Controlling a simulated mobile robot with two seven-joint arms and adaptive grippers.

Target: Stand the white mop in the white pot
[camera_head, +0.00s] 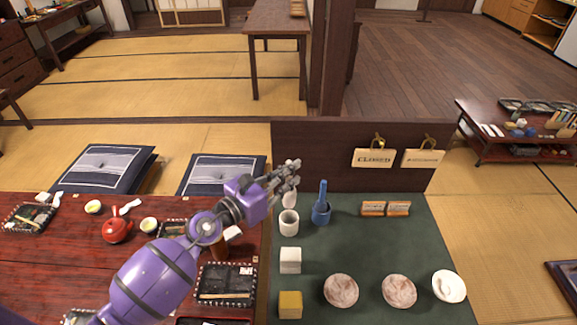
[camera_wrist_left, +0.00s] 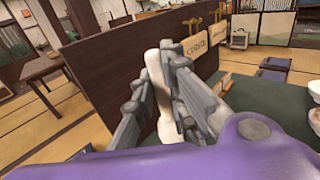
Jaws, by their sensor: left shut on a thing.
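My left gripper (camera_head: 287,175) is shut on the white mop (camera_head: 290,200), which hangs roughly upright below the fingers. In the left wrist view the white mop (camera_wrist_left: 155,80) shows as a pale shaft between the two grey fingers (camera_wrist_left: 160,90). The white pot (camera_head: 289,223) stands on the green mat just below the mop, at the mat's back left. The mop's lower end is at or just above the pot's rim; I cannot tell if it is inside. My right gripper is not in view.
A blue pot (camera_head: 321,214) with a blue mop (camera_head: 322,190) stands close to the right. A dark upright panel (camera_head: 310,150) with hanging signs rises behind. White and yellow blocks, plates and a white bowl (camera_head: 448,286) are on the green mat (camera_head: 370,245).

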